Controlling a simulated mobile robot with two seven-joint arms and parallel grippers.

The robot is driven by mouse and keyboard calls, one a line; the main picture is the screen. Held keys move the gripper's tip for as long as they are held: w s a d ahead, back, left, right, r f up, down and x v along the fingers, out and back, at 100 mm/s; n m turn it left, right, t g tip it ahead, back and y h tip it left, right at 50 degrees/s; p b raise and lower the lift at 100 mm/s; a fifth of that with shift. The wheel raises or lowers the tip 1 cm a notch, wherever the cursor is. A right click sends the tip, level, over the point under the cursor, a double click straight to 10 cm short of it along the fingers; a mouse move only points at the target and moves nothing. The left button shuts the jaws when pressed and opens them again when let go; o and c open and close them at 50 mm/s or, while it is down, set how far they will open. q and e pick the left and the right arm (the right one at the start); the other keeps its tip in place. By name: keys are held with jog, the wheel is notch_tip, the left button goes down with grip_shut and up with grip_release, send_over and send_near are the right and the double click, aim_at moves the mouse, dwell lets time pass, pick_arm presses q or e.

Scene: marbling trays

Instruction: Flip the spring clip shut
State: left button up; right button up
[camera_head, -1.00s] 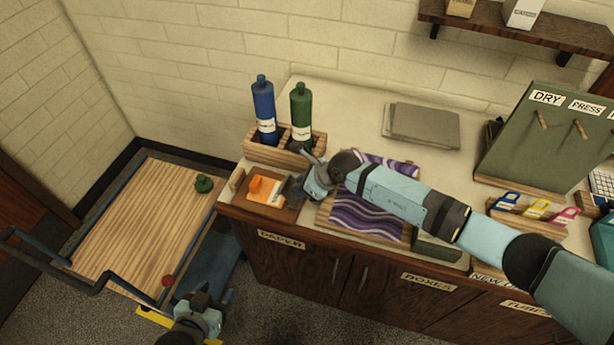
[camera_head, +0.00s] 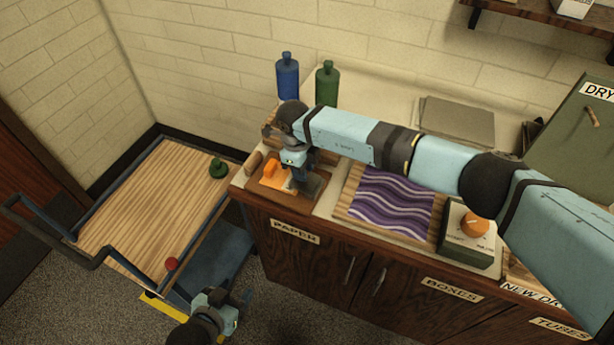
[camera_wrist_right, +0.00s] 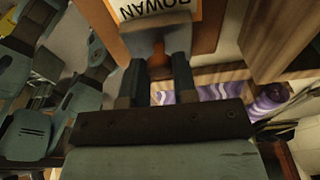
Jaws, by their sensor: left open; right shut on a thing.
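A small brown board (camera_head: 262,188) near the counter's left front corner carries an orange piece (camera_head: 271,170) with a white label. The spring clip (camera_head: 313,187) is a grey plate at the board's right side. In the right wrist view the grey clip plate (camera_wrist_right: 146,43) lies beside the label (camera_wrist_right: 160,10), with a brown tab (camera_wrist_right: 160,66) between the fingers. My right gripper (camera_head: 301,180) reaches down from above and is shut on that tab. The fingers partly hide the clip. My left gripper (camera_head: 238,298) is open and empty, low in front of the counter.
Blue (camera_head: 288,76) and green (camera_head: 326,84) bottles stand behind my right arm. A purple marbled sheet (camera_head: 385,205) and a green box with an orange knob (camera_head: 474,224) lie to the right. A wooden-topped cart (camera_head: 145,205) stands left of the counter.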

pick_arm(q)
jog(key=shift+a+f+b, duration=0.15)
jog(key=shift+f+b, duration=0.55)
jog(key=shift+f, duration=0.35)
pick_arm(e)
jog(key=shift+a+f+h, duration=0.2)
jog(key=shift+f+h, duration=0.1)
jog(key=shift+h, duration=0.1)
pick_arm(q)
jog(key=shift+s+f, duration=0.1)
pick_arm(e)
jog(key=o, duration=0.9)
jog(key=shift+o, duration=0.2)
jog(key=shift+r, duration=0.1)
pick_arm(q)
notch_tip(320, 180, down, 2)
jog(key=shift+f+b, duration=0.1)
jog(key=shift+b, duration=1)
pick_arm(e)
jog(key=v, duration=1.3)
jog(key=shift+w+r, duration=0.3)
jog(key=shift+a, duration=0.15)
